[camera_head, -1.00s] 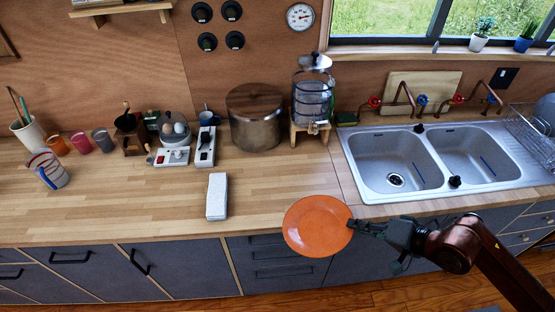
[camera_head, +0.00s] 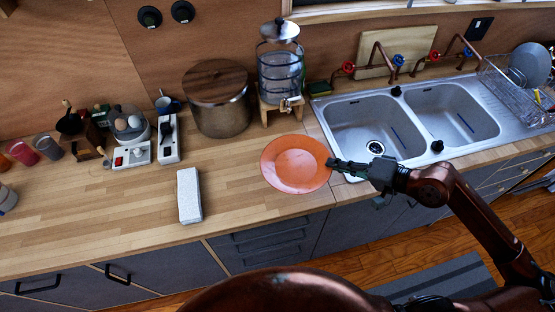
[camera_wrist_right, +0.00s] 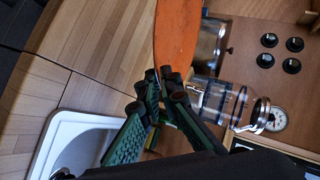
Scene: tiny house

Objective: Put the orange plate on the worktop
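The orange plate (camera_head: 296,164) shows over the front part of the wooden worktop (camera_head: 120,215), left of the sink. My right gripper (camera_head: 332,164) is shut on the plate's right rim. In the right wrist view the plate (camera_wrist_right: 178,35) stands out beyond the closed fingertips (camera_wrist_right: 163,80) of this gripper. I cannot tell whether the plate touches the worktop or is just above it. My left gripper is not in view.
A double sink (camera_head: 375,130) lies right of the plate. A glass dispenser (camera_head: 281,70) on a wooden stand and a lidded pot (camera_head: 218,98) stand behind it. A pale block (camera_head: 189,195) lies to its left, with clear worktop between.

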